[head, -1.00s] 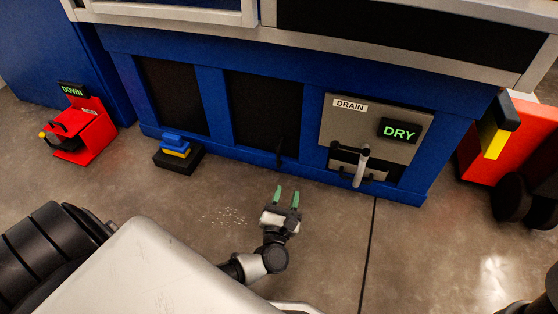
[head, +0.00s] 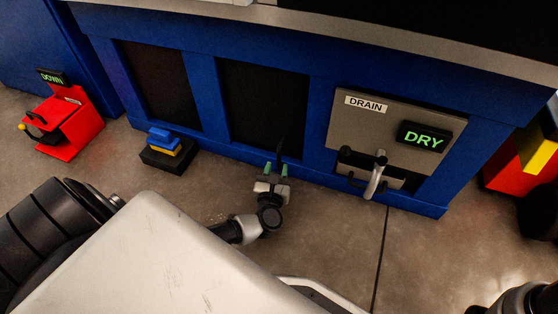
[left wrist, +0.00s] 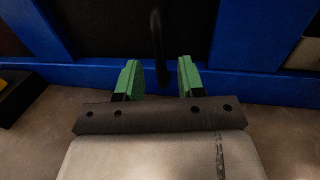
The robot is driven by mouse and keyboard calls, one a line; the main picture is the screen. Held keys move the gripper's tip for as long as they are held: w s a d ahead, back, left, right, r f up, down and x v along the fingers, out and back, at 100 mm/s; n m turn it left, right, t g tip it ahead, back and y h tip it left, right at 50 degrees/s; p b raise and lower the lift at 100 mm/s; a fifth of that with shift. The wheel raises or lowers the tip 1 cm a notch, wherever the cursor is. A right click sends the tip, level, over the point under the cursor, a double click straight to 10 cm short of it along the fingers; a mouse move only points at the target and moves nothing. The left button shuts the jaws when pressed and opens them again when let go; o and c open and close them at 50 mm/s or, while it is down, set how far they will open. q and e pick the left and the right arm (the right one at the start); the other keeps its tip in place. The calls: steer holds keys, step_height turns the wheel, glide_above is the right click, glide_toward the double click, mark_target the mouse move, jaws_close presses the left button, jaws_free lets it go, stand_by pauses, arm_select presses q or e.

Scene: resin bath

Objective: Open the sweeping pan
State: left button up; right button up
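Nothing in view is labelled as a sweeping pan, and I cannot tell for certain which part it is. A thin black upright handle (head: 281,148) stands in front of the middle dark panel (head: 258,105) at the blue base. My left gripper (head: 276,168) is low over the floor, close to this handle, with its green fingers apart. In the left wrist view, the black handle (left wrist: 158,45) hangs between and just beyond the open fingertips (left wrist: 160,75). I see no contact; its lower end is near the gap.
A grey drain panel (head: 345,130) with a "DRY" display and lever (head: 377,175) is to the right. A black-based block with blue and yellow parts (head: 166,150) and a red unit (head: 75,125) marked "DOWN" are left. Floor (head: 330,240) is clear right of the gripper.

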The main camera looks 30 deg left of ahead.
mark_target(278, 161)
arm_select(q)
steer(key=b+x, duration=0.1)
steer(key=x, duration=0.2)
steer(key=shift+w+a+f, duration=0.1)
steer(key=shift+w, duration=0.2)
steer(key=shift+w+a, duration=0.15)
steer(key=shift+w, duration=0.15)
steer(key=shift+c, duration=0.4)
jaws_close()
